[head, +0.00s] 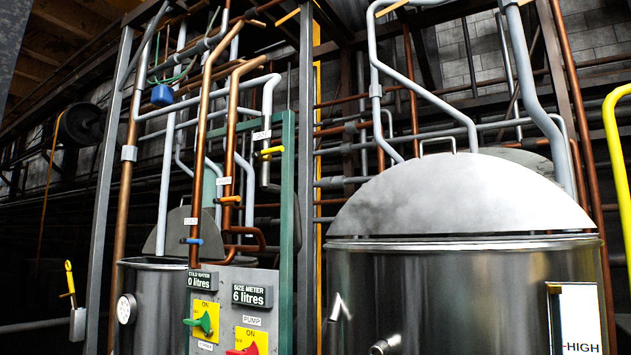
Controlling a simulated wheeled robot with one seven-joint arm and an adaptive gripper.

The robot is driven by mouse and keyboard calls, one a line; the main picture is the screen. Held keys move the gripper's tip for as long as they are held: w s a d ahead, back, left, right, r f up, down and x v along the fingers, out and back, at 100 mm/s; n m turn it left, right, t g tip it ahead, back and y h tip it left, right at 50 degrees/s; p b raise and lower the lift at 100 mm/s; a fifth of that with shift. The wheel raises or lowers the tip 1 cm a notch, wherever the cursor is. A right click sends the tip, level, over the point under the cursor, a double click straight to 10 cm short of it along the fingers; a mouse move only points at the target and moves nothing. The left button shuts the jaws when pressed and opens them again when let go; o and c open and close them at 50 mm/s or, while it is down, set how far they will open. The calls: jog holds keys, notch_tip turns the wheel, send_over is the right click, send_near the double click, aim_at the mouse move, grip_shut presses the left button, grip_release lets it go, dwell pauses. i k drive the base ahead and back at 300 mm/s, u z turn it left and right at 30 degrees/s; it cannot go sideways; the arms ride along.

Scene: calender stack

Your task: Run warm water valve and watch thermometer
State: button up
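Several small valve handles sit on the pipes above the control panel: a yellow handle (270,153), an orange handle (230,200) and a blue handle (191,241). Each has a small white label above it. The labels are too small to read surely, so I cannot tell which is the warm water valve. A round white dial (126,308), perhaps the thermometer, is on the side of the left steel tank (157,320). Its reading is too small to make out. My gripper is not in view.
Below are a green lever (203,322) and a red lever (244,350). A large domed tank (450,290) fills the right. A yellow pipe (618,150) stands at the right edge.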

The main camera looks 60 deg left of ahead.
aim_at(227, 199)
jog(key=z, duration=0.5)
jog(key=k, duration=1.15)
jog(key=u, duration=1.55)
